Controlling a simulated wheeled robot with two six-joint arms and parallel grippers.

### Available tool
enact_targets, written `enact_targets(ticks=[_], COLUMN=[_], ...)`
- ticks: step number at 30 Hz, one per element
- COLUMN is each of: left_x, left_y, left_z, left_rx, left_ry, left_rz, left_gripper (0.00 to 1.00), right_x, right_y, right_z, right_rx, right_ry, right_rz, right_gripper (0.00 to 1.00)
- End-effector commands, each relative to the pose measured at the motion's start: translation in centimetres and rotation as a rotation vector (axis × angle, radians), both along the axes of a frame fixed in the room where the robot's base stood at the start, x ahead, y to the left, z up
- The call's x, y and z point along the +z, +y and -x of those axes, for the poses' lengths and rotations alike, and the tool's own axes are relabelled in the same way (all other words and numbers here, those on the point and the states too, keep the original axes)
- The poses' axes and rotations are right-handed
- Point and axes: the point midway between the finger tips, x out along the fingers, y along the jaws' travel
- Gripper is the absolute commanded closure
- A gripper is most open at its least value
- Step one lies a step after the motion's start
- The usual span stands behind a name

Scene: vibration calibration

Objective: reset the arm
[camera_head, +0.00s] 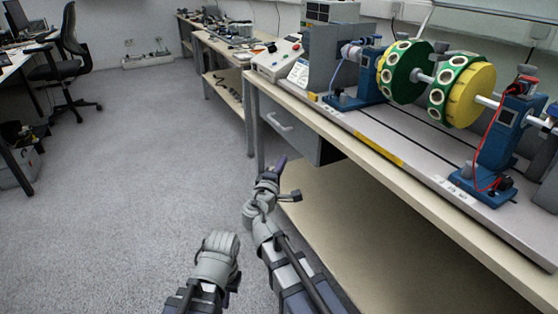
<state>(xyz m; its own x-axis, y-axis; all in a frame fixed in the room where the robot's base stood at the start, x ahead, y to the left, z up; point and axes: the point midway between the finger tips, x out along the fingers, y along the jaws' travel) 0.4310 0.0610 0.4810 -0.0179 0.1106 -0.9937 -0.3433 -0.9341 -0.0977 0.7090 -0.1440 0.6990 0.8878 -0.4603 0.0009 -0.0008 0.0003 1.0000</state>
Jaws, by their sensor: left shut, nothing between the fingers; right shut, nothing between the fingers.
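My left gripper (219,247) is at the lower middle of the head view, low over the grey floor. It is shut and empty; its fingers are hard to make out behind the grey wrist. My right gripper (272,178) is further up and to the right, beside the front edge of the long workbench (400,185). It is shut and empty, and a dark purple tip shows at its far end. Both arms come in from the bottom edge. Neither gripper visibly touches anything.
The bench carries a rotor rig with green and yellow discs (404,72), blue stands (510,130) and a control box (277,58). A drawer (290,122) hangs under its top, above a lower shelf (370,240). An office chair (70,60) stands far left. The floor (150,150) is clear.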

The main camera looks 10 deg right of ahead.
Motion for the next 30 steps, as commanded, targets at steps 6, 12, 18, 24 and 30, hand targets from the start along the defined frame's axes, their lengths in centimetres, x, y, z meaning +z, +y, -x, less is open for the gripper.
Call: enact_targets(ticks=[6, 12, 18, 24, 30], left_x=[0.3, 1.0, 1.6, 1.9, 3.8], left_y=[0.0, 0.0, 0.0, 0.0, 0.1], left_z=[0.0, 0.0, 0.0, 0.0, 0.0], left_rx=[0.0, 0.001, 0.003, 0.003, 0.004], left_ry=[0.0, 0.0, 0.0, 0.0, 0.0], left_rz=[0.0, -0.001, -0.002, -0.002, -0.002], left_gripper=[1.0, 1.0, 1.0, 1.0, 1.0], right_x=[-2.0, -9.6, -16.3, -19.1, -18.1], right_y=[-1.3, -2.2, 1.0, 5.2, 8.5], right_z=[1.9, 8.6, 16.7, 23.3, 28.0], right_rx=[-0.08, -0.309, -0.498, -0.599, -0.651], right_ry=[0.046, 0.257, 0.559, 0.827, 1.034], right_rz=[-0.138, -0.514, -0.824, -1.004, -1.104], right_gripper=[1.0, 1.0, 1.0, 1.0, 1.0])
